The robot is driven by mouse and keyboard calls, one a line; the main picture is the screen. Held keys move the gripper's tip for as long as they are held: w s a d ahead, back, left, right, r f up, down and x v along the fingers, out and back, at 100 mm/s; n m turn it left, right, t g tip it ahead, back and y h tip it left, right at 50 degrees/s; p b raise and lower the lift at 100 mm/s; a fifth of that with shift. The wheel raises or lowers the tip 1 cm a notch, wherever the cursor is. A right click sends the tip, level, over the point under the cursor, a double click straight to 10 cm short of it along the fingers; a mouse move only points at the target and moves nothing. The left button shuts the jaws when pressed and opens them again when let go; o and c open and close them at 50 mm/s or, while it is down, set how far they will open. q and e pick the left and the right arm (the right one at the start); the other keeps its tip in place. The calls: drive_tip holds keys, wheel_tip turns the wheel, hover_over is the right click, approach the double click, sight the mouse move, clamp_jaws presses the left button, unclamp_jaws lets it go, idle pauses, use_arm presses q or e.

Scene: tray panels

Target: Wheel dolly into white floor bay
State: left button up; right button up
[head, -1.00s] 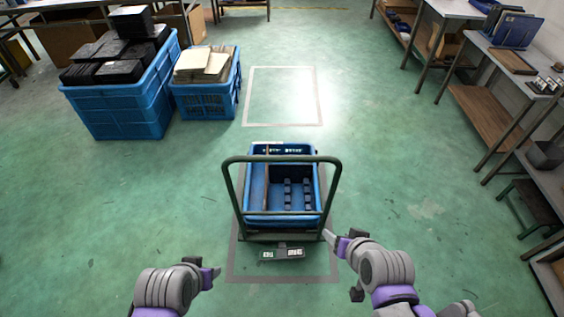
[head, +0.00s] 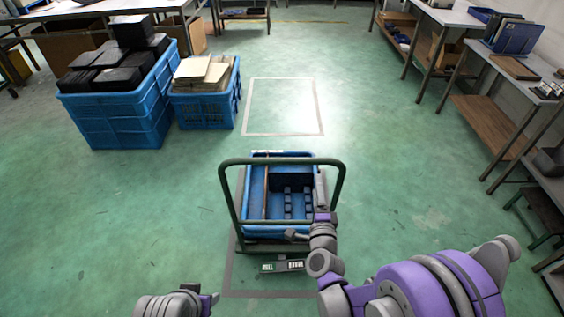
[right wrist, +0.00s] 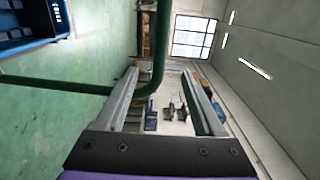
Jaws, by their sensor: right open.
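The dolly is a low cart with a green tubular handle (head: 282,161) and a blue crate (head: 256,200) on its deck, standing upright in the lower middle of the head view. The white floor bay (head: 246,107) is an empty outlined rectangle beyond it. My right gripper (head: 321,187) is at the right side of the handle. In the right wrist view its fingers (right wrist: 165,90) are apart, and a bend of the green handle (right wrist: 157,75) shows near the left finger; I cannot tell whether it lies between them. My left gripper (head: 208,299) is low, left of the dolly, its jaws unclear.
Two blue crates, one with black boxes (head: 115,78) and one with cardboard (head: 203,72), stand left of the bay. Workbenches (head: 520,68) line the right side. A dark outline (head: 228,275) surrounds the dolly's spot. The floor between dolly and bay is clear.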

sight(314, 164)
drive_tip(key=w+p, duration=0.2)
drive_tip(key=w, duration=0.9)
drive_tip(key=shift+w, duration=0.2)
clamp_jaws()
idle(0.9)
